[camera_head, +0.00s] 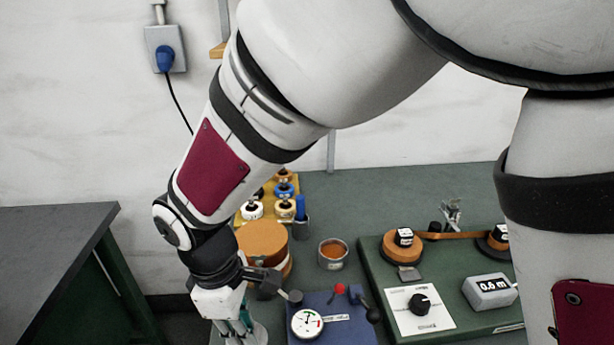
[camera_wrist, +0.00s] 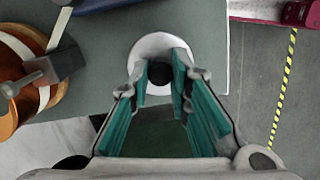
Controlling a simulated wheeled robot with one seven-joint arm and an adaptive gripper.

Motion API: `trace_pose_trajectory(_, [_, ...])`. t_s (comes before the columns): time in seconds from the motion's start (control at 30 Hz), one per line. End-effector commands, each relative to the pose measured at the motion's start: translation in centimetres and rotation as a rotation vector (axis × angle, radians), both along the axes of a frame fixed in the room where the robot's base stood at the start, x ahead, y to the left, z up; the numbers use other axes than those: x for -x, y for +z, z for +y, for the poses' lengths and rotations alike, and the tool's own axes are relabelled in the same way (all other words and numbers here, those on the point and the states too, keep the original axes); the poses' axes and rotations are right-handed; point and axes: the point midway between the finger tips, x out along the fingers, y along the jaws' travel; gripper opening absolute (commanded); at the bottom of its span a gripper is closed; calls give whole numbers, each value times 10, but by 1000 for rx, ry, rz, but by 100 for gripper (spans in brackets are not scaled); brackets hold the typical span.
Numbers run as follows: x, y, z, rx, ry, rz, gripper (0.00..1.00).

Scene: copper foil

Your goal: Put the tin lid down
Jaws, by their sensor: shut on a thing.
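The tin lid is a pale round disc (camera_wrist: 150,42) with a dark knob (camera_wrist: 159,74), seen in the wrist view between my teal finger pads. My gripper (camera_wrist: 161,68) is shut on the knob, with the disc beyond the fingertips. In the head view my gripper (camera_head: 236,326) points down at the near left part of the green bench, and a pale disc edge (camera_head: 259,334) shows beside it. Whether the lid touches the bench or hangs just above it I cannot tell. An open tin (camera_head: 333,253) with orange-brown contents stands farther back, to the right.
A large copper-coloured drum (camera_head: 263,240) stands just behind my gripper. A blue gauge board (camera_head: 341,335) lies close on its right. A green board with reels (camera_head: 378,290) is farther right. In the wrist view the bench edge (camera_wrist: 228,60) runs close to the lid's right.

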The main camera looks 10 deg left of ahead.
Motion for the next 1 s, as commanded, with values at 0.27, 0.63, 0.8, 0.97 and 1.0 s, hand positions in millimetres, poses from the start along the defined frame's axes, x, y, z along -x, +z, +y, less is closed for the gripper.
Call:
trace_pose_trajectory(0.27, [-6,-16,8,4,3,3,0])
trace_pose_trajectory(0.63, [-7,-36,8,0,0,0,0])
trace_pose_trajectory(0.8, [-7,-40,8,0,1,0,0])
trace_pose_trajectory(0.97, [-7,-39,8,0,0,0,38])
trace_pose_trajectory(1.0, [-7,-39,8,0,0,0,38])
